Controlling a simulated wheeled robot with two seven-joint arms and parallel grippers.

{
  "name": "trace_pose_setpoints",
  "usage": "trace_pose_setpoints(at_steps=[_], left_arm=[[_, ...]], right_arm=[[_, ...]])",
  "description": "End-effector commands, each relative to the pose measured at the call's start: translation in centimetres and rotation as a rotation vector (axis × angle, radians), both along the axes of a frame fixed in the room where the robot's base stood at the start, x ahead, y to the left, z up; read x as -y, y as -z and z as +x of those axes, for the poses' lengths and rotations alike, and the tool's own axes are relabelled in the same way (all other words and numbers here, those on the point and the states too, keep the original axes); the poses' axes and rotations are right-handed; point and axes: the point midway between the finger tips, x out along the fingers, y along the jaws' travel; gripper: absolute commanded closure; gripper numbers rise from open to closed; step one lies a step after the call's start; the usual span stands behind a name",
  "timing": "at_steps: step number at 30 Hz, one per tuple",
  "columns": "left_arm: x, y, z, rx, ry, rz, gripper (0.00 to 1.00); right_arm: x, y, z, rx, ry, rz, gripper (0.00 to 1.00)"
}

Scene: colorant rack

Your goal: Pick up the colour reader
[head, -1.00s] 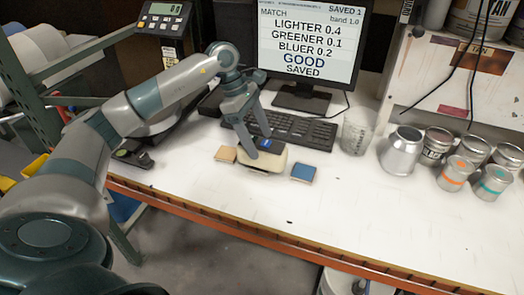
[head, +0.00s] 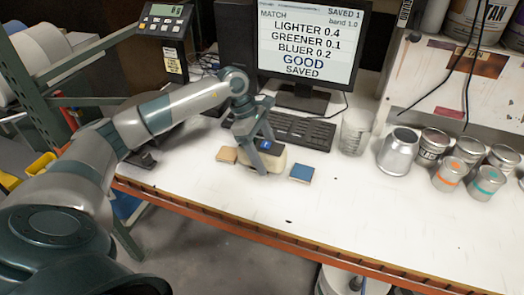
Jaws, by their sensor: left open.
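The colour reader (head: 276,162) looks like a small cream block with a dark top and a blue display. It lies on the white bench in front of the keyboard. My left gripper (head: 264,154) is open and points down at the reader. Its near finger overlaps the reader's front side in the picture, and the other finger is by the reader's far side. I cannot tell whether either finger touches it. The gripper hides part of the reader. My right gripper is not in view.
A tan sample card (head: 227,155) lies left of the reader and a blue one (head: 302,173) right of it. The keyboard (head: 300,131) and monitor (head: 310,45) stand behind. A clear beaker (head: 355,134) and several metal cans stand to the right. The bench's front edge is orange.

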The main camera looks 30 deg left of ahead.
Motion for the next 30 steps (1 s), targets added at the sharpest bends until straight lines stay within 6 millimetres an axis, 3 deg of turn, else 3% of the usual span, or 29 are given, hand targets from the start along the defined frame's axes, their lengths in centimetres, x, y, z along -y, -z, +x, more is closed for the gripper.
trace_pose_setpoints(at_steps=[17, 26, 30], left_arm=[[0.22, 0.62, 0.08, 0.001, 0.0, 0.0, 0.3], [0.22, 0.46, 0.15, 0.004, -0.001, 0.0, 1.0], [0.21, 0.47, 0.15, 0.004, -0.001, 0.0, 1.0]], right_arm=[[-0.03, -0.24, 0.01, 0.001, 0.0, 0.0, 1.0], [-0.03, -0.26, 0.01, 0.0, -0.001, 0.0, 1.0], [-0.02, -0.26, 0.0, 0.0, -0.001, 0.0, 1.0]])
